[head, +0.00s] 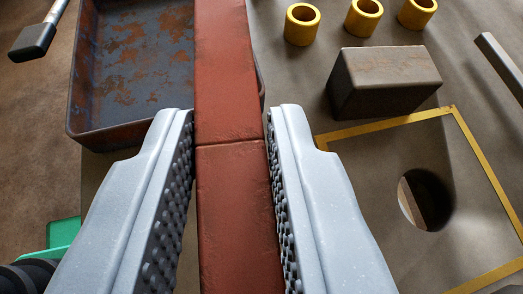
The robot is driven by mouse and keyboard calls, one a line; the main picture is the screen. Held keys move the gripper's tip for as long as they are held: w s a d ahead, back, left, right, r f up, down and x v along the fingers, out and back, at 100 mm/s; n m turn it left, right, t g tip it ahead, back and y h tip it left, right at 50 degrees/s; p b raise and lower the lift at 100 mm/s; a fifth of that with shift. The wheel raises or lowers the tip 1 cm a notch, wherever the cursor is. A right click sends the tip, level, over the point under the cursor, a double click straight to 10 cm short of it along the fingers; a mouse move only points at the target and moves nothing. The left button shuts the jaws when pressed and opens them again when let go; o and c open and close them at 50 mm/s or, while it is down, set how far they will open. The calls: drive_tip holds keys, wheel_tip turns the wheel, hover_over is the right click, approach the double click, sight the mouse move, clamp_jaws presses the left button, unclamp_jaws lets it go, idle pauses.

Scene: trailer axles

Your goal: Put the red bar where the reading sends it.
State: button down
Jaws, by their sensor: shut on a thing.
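The red bar (228,100) runs lengthwise up the middle of the head view, from the bottom edge to the top edge. A thin seam crosses it between my fingertips. My gripper (232,125) is shut on the bar, with one grey padded finger on each side. The bar's far end passes over the right part of a rusty dark tray (108,134). Both ends of the bar are out of frame. I see no gauge or reading in this view.
A yellow outlined square with a round hole (425,199) lies at right. A brown block (384,82) stands behind it. Yellow rings (302,24) stand at the back. A metal bar (502,66) is at far right, a dark-headed tool (34,42) at upper left, a green object (62,236) at lower left.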

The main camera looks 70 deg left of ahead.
drive_tip(key=w+d+f+b, duration=0.1)
drive_tip(key=w+f, duration=0.1)
drive_tip(key=w, duration=0.5)
drive_tip(key=w+d+f, duration=0.2)
drive_tip(key=w, duration=0.5)
drive_tip(key=shift+f+b, duration=0.15)
drive_tip(key=shift+b, duration=0.2)
drive_tip(key=shift+d, duration=0.1)
drive_tip(key=c, duration=1.2)
unclamp_jaws()
drive_tip(key=shift+f, duration=0.1)
drive_tip(key=shift+c, duration=0.2)
drive_tip(key=shift+f+b, duration=0.3)
drive_tip(key=shift+b, duration=0.35)
drive_tip(key=p+v, duration=0.3)
drive_tip(key=v, duration=1.1)
drive_tip(key=shift+a+r, duration=0.2)
drive_tip(key=shift+r, duration=0.2)
